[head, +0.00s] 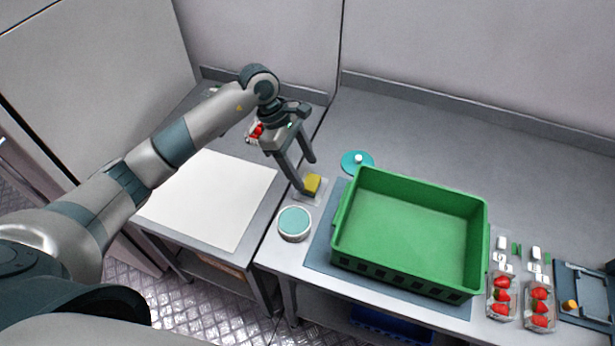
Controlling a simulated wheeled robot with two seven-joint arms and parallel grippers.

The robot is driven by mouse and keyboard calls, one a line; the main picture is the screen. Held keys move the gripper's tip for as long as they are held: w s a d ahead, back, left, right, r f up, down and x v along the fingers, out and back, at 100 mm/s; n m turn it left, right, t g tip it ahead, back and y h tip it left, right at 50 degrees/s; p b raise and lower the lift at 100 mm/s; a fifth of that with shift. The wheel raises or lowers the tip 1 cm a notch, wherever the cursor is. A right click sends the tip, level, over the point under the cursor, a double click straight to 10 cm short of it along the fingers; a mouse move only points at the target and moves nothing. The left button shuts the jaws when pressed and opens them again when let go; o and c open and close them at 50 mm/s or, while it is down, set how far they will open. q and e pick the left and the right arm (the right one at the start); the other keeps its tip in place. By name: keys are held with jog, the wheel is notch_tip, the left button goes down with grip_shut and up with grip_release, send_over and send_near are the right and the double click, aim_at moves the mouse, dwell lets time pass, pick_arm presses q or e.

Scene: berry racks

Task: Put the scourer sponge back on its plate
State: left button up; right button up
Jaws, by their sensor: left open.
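The yellow scourer sponge (313,183) is at the left end of the right-hand counter, beside the seam between the two worktops. A pale flat plate (309,198) shows under and around it. I cannot tell whether the sponge rests fully on the plate. My left gripper (307,176) reaches down from the upper left with its fingers apart. One fingertip is right beside the sponge's left side, and the other is behind it. I cannot tell whether they touch it. My right gripper is out of view.
A round teal-topped tub (294,223) stands in front of the sponge, and a teal disc (357,161) lies behind right. A big empty green crate (410,232) stands on a grey-blue mat (322,243). Strawberry punnets (502,295) are at right. A white board (210,198) lies left.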

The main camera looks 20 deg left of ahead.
pick_arm(q)
jog(key=b+v, duration=0.2)
jog(key=v, duration=0.6)
